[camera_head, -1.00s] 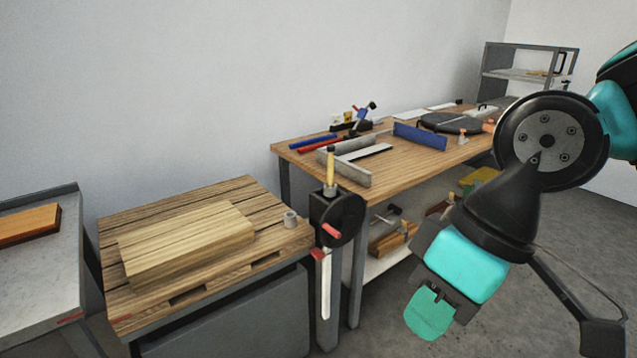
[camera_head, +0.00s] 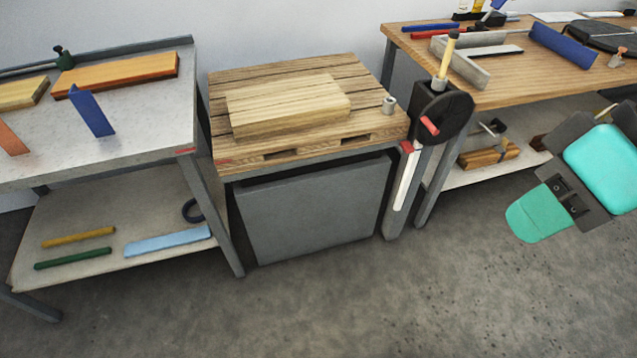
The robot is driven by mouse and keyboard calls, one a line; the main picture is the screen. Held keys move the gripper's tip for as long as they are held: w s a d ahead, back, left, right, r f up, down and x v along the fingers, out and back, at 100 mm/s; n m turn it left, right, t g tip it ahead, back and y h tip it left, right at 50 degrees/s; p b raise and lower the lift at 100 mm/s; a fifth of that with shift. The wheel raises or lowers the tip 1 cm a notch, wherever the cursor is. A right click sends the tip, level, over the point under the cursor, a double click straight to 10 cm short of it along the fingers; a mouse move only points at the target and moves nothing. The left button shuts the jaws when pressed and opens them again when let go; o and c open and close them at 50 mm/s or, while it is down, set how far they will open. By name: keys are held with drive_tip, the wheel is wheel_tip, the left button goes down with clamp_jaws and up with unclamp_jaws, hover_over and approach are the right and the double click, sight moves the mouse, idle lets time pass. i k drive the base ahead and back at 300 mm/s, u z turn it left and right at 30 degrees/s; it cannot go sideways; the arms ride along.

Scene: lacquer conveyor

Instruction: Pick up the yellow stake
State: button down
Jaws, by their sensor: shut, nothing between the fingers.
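A yellow stake-like bar (camera_head: 78,237) lies flat on the lower shelf of the left table, just behind a similar dark green bar (camera_head: 73,257). A second yellow piece, an upright rod (camera_head: 447,57), stands in a dark holder by the wooden workbench. I cannot tell for certain which of the two is the stake. My gripper (camera_head: 538,214) is at the right, with its teal fingers together and nothing held. It hangs in front of the workbench, far from the bar on the shelf and nearer the upright rod.
A light blue bar (camera_head: 168,241) and a dark ring (camera_head: 193,210) share the lower shelf (camera_head: 128,222). The table top above (camera_head: 148,130) carries boards and a blue block (camera_head: 92,110). A pallet (camera_head: 290,147) with a plank stands mid-view. The floor in front (camera_head: 340,300) is clear.

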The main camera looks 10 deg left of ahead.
sight(453, 35)
drive_tip(key=z, duration=0.5)
drive_tip(key=i, duration=1.2)
drive_tip(key=u, duration=0.4)
drive_tip(key=i, duration=0.5)
drive_tip(key=u, duration=0.4)
